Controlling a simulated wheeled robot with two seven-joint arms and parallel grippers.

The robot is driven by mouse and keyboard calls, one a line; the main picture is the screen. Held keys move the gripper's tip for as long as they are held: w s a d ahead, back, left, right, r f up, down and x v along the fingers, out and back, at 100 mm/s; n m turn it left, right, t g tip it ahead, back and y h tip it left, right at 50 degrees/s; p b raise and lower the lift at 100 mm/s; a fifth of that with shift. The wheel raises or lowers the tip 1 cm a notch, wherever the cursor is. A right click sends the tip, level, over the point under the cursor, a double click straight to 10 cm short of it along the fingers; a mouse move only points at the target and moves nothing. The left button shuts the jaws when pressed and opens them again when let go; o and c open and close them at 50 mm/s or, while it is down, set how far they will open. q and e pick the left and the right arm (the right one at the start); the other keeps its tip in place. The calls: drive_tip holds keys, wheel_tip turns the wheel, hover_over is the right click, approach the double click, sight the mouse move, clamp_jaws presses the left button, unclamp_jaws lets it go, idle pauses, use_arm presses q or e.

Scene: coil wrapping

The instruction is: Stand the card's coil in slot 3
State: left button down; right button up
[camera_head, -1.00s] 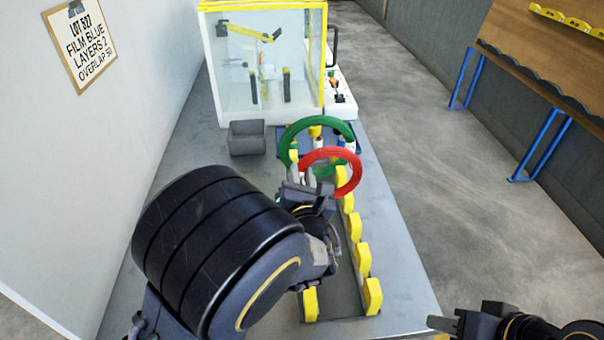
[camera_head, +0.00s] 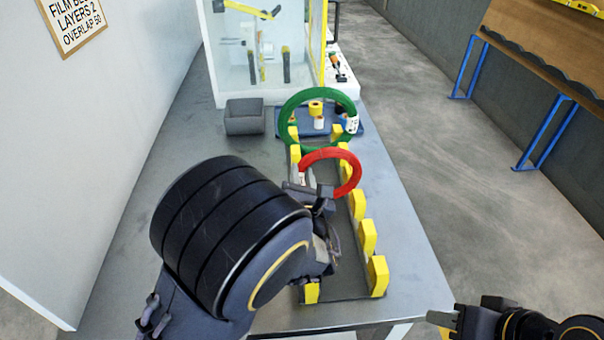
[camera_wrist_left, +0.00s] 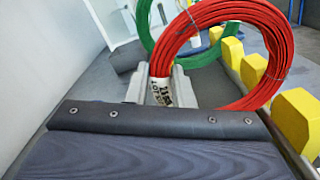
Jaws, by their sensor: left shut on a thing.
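My left gripper (camera_head: 305,184) is shut on the red coil (camera_head: 354,174) at its left side and holds it upright over the rack (camera_head: 335,280) with the paired yellow blocks. In the left wrist view the red coil (camera_wrist_left: 243,101) has a white tag reading LOT, its number hard to read, between the grey fingers. The coil's lower part is partly hidden by the gripper, and I cannot tell if it touches the rack. The green coil (camera_head: 286,112) stands upright at the rack's far end. The card (camera_head: 75,22) on the wall reads layers 2, overlap 50. My right gripper (camera_head: 442,319) is at the lower right, apart from the table.
A grey bin (camera_head: 244,117) stands left of the green coil. A clear-walled, yellow-edged machine (camera_head: 235,70) is behind it. A blue tray (camera_head: 350,130) with small rolls is behind the rack. Yellow blocks (camera_head: 367,238) line the rack's right side. The left table top is clear.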

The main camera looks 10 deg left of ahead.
use_arm(q)
drive_tip(key=shift+f, duration=0.15)
idle(0.4)
drive_tip(key=c, duration=1.2)
unclamp_jaws()
drive_tip(key=s, duration=0.2)
drive_tip(key=s+d, duration=0.1)
drive_tip(key=s, duration=0.4)
drive_tip(key=shift+s+d, duration=0.25)
drive_tip(key=shift+s, duration=0.1)
